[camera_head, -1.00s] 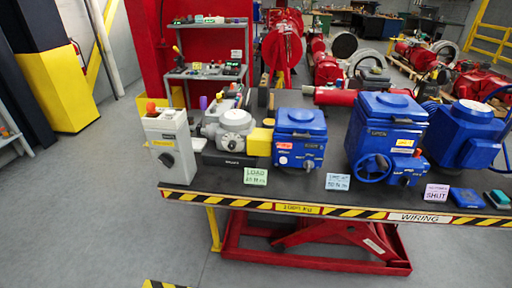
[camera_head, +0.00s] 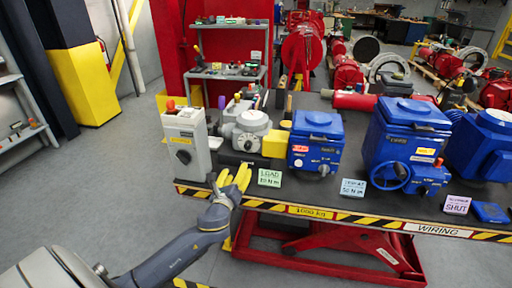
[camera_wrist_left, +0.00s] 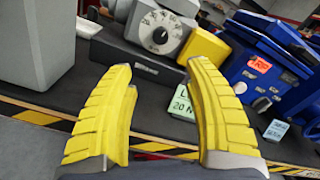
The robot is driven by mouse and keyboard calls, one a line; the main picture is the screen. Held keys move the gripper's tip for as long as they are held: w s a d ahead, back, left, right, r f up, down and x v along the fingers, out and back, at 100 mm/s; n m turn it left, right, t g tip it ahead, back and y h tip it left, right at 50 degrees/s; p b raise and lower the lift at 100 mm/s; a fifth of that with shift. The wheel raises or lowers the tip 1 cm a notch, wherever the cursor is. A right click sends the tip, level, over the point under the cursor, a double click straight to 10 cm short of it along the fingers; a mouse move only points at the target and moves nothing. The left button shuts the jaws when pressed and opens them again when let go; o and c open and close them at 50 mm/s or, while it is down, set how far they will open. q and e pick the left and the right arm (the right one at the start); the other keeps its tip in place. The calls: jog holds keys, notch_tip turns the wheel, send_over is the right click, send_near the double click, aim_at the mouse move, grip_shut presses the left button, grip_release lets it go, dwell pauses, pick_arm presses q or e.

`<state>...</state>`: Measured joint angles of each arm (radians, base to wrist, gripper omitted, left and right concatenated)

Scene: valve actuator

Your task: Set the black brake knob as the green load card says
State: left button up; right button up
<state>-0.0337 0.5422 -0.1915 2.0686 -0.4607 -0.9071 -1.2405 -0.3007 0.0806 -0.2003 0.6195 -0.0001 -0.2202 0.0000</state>
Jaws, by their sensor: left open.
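The green load card (camera_head: 270,178) stands at the table's front edge; it seems to read "LOAD 20 N m". Part of it shows behind a finger in the left wrist view (camera_wrist_left: 182,105). Behind it is a grey round-topped unit (camera_head: 250,126) whose front has a dial with marks around a knob (camera_wrist_left: 160,35). I cannot tell for certain which one is the brake knob. My left gripper (camera_head: 234,178), with yellow fingers, is open and empty in front of the table edge, left of the card.
A yellow block (camera_head: 276,144) joins the grey unit to a blue actuator (camera_head: 315,140). More blue actuators (camera_head: 402,145) stand right. A blue card (camera_head: 353,188) and a purple card (camera_head: 457,205) stand along the front.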

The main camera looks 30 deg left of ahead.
aim_at(247, 148)
pick_arm(q)
jog(key=x, duration=1.7)
jog(key=shift+w, duration=0.1)
grip_shut()
